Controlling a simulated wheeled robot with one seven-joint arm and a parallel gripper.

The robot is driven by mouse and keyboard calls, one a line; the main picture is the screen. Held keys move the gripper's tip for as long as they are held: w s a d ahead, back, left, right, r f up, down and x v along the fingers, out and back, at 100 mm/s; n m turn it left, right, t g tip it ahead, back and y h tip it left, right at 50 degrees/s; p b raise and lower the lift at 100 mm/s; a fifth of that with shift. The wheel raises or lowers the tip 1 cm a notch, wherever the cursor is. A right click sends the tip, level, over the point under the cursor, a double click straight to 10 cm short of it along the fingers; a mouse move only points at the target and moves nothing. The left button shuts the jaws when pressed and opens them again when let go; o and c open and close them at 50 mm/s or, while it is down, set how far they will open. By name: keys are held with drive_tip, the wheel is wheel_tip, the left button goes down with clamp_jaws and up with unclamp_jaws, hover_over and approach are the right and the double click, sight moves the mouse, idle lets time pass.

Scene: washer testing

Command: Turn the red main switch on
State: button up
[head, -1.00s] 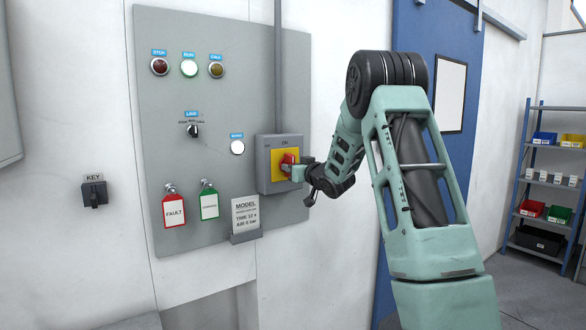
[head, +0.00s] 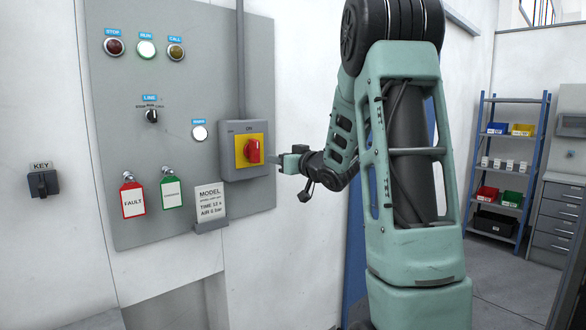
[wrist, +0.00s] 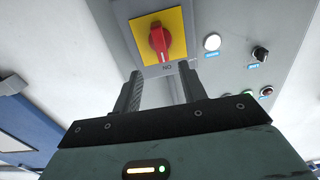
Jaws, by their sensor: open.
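The red main switch (head: 253,151) sits on a yellow plate in a grey box (head: 232,172) on the wall panel. Its handle stands about upright, its upper end toward the "ON" label above the plate. In the wrist view the red switch (wrist: 158,42) shows beyond the fingertips, with the "ON" label (wrist: 167,68) upside down. My gripper (head: 274,161) is just right of the switch, backed away from it. In the wrist view my gripper (wrist: 161,69) has its two fingers apart with nothing between them. The handle is free of the fingers.
A key switch (head: 43,182) is left; shelves (head: 508,165) stand right.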

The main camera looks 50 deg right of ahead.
drive_tip(key=v, duration=0.5)
drive_tip(key=shift+b, duration=0.35)
